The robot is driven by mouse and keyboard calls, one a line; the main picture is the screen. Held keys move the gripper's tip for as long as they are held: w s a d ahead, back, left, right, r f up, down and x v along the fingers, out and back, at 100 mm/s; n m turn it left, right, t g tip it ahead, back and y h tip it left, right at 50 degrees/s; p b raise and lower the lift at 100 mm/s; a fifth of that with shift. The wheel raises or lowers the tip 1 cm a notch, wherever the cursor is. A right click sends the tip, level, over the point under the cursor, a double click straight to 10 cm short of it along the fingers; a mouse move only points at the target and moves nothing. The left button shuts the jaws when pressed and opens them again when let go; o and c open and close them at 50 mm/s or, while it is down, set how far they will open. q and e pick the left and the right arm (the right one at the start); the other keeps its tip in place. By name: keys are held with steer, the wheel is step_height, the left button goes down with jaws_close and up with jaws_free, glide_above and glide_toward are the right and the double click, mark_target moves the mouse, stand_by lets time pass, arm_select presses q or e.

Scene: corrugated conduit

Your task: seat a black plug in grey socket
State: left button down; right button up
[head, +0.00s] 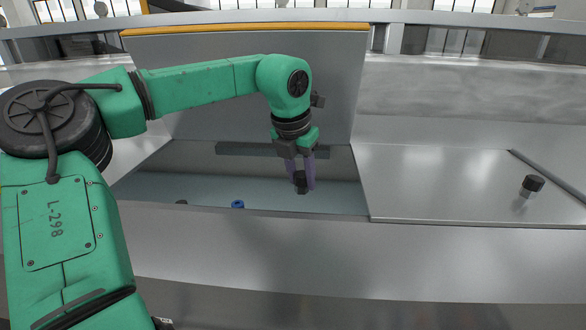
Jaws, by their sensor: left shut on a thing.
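My left gripper (301,178) reaches down into a recessed bay in the metal counter. Its purple fingers are shut on a small black piece, which looks like the black plug (301,187). The fingers hide part of it. The piece is near the bay's front edge, and I cannot tell whether it touches anything below. I cannot clearly make out a grey socket; the bay's floor is partly hidden by its front edge. My right gripper is not in view.
A blue ring-like part (238,204) and a small dark part (181,202) show at the bay's front edge. A dark grey bar (245,149) runs along its back. A raised lid (220,80) stands behind. A black-topped knob (533,183) stands on the clear right-hand counter (440,185).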

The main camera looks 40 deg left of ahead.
mark_target(300, 192)
arm_select(q)
steer(key=shift+w+d+f, duration=0.3)
steer(key=shift+d+f, duration=0.05)
steer(key=shift+f, duration=0.4)
steer(key=shift+s+a+f, duration=0.35)
steer(key=shift+f, duration=0.25)
steer(key=shift+s+a+f, duration=0.3)
steer(key=shift+a+f, duration=0.05)
steer(key=shift+f, duration=0.25)
steer(key=shift+w+d+f, duration=0.1)
steer(key=shift+f, duration=0.2)
steer(key=shift+w+d+f, duration=0.15)
steer(key=shift+w+f, duration=0.05)
steer(key=shift+f, duration=0.7)
step_height(300, 192, down, 2)
steer(key=shift+s+f+b, duration=0.15)
steer(key=shift+b, duration=0.8)
steer(key=shift+f+b, duration=0.3)
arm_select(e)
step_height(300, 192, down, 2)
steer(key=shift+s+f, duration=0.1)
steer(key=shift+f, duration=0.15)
